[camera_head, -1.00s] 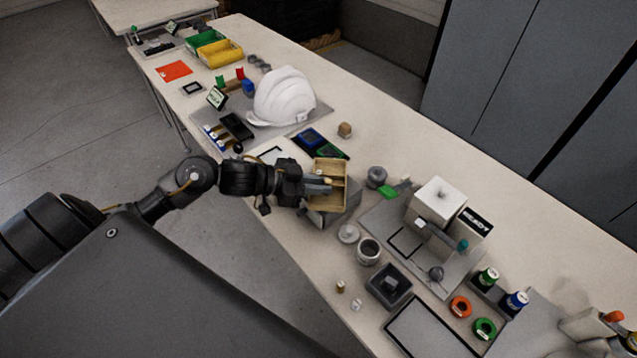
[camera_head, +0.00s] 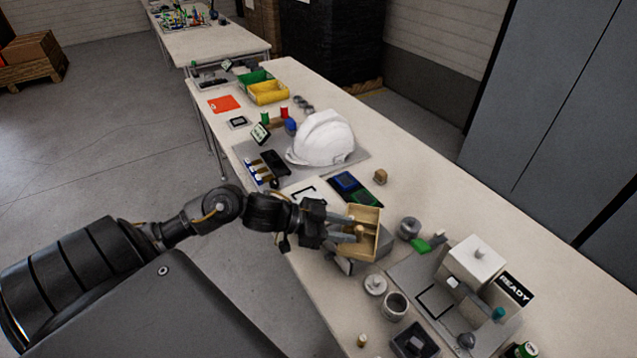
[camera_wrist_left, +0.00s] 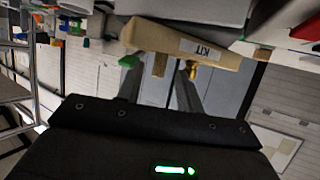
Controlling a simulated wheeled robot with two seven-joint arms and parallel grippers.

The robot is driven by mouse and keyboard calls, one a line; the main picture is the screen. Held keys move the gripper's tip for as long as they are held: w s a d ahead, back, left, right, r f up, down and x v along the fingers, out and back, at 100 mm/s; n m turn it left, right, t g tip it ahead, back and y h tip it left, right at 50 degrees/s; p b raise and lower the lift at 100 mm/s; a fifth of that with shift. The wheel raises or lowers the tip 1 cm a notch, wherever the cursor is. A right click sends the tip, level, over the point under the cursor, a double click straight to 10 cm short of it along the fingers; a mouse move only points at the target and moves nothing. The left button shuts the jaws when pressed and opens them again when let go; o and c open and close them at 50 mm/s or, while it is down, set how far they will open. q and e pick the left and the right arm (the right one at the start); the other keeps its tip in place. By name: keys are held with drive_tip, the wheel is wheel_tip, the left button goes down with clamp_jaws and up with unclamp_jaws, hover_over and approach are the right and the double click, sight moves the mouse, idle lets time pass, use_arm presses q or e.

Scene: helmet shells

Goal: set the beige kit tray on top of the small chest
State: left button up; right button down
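The beige kit tray (camera_head: 371,247) is an open box with inner dividers, right at my left gripper in the head view. Its wall with a KIT label shows in the left wrist view (camera_wrist_left: 158,37). My left gripper (camera_head: 357,232) reaches over the tray's near side. Its fingertips (camera_wrist_left: 184,66) look apart at the tray's edge, with a tan upright part close to them. Whether they clasp it is unclear. The small chest, seemingly the grey block (camera_head: 343,265) under the tray, is mostly hidden; whether the tray rests on it is unclear. My right gripper is out of view.
A white helmet shell (camera_head: 322,139) lies on a grey mat farther back. A grey knob part (camera_head: 409,228), a green piece (camera_head: 420,245) and a white READY fixture (camera_head: 473,262) stand to the right. Round parts (camera_head: 395,306) lie in front.

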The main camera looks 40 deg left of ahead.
use_arm(q)
drive_tip(key=v, duration=1)
idle(0.3)
